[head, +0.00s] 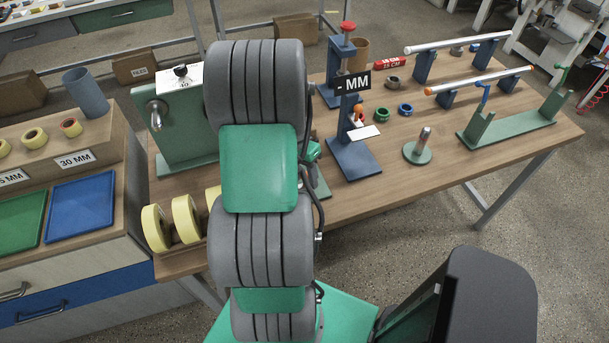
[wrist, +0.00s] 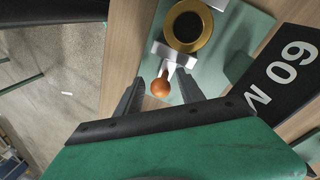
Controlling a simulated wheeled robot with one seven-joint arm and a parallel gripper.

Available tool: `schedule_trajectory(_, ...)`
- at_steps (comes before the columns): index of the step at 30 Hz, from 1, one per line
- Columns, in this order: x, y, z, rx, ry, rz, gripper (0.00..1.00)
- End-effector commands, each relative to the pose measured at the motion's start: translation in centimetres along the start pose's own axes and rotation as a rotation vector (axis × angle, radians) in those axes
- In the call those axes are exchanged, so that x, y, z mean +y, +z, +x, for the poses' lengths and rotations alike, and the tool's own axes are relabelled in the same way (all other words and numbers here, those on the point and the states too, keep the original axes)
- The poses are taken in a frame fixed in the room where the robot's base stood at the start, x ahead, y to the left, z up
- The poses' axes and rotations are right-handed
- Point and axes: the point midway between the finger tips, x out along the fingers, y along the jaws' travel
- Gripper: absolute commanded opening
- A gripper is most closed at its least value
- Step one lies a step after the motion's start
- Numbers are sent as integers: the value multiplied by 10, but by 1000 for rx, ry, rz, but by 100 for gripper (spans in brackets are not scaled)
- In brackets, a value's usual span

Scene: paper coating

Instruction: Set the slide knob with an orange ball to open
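The orange ball (wrist: 161,88) of a slide knob shows in the wrist view, on a short metal stem (wrist: 168,70) below a grey block. The block sits beside a brass ring with a dark centre (wrist: 187,28) on a green plate (wrist: 146,30). My gripper (wrist: 160,78) is open, with its dark fingers on either side of the ball and visible gaps to it. I cannot tell how deep the ball lies between the fingers. In the head view my arm hides the gripper and this knob.
A black "60 M" sign (wrist: 285,75) stands close right of the fixture in the wrist view. The wooden bench (head: 400,185) also holds a green stand (head: 183,130), yellow tape rolls (head: 186,218), rings and a round green base (head: 418,154). Free floor lies at the bench front.

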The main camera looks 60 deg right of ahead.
Motion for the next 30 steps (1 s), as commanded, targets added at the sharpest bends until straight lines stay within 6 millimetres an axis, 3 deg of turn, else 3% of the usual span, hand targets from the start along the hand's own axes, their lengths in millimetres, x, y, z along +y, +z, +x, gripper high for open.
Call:
schedule_trajectory(16, 0, 0, -1, 0, 0, -1, 0)
schedule_trajectory(30, 0, 0, -1, 0, 0, -1, 0)
